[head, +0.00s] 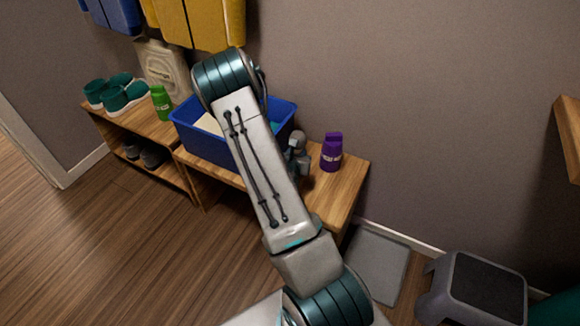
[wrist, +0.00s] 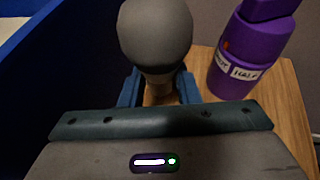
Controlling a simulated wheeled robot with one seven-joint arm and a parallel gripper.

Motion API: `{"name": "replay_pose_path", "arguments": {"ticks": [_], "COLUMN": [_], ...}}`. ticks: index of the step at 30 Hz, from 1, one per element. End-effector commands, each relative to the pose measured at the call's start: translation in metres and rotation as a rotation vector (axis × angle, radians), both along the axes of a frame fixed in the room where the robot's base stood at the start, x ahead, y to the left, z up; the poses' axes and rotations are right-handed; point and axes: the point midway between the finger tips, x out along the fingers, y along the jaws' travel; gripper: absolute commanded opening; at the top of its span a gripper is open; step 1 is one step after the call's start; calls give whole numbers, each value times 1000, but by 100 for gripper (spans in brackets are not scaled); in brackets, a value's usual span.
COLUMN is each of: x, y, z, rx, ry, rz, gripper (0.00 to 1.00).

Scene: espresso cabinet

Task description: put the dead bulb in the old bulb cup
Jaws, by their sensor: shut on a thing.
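My gripper (wrist: 158,95) is shut on a dull grey, round-headed bulb (wrist: 155,35), gripping its narrower, paler neck between the blue fingers. The bulb's head points away from the palm. In the head view the gripper shows small and partly hidden behind my arm, at the right end of the wooden bench. No container clearly marked as the old bulb cup can be made out in either view.
A purple labelled bottle-like container (head: 331,152) stands right of my gripper on the bench (head: 335,185). A blue bin (head: 205,145) is close on the left. A green bottle (head: 161,102) and green shoes (head: 124,97) stand farther left. A grey stool (head: 475,287) is at lower right.

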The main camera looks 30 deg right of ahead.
Motion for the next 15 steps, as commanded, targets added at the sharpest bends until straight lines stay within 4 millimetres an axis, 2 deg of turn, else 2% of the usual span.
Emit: {"name": "replay_pose_path", "arguments": {"ticks": [3, 6, 10, 15], "x": [15, 21, 22, 22], "y": [8, 11, 12, 12], "z": [-12, -15, -23, -49], "rx": [-1, -1, -1, -1], "ry": [0, -1, 1, 2], "rz": [-1, -2, -4, -2], "gripper": [2, 2, 2, 2]}}
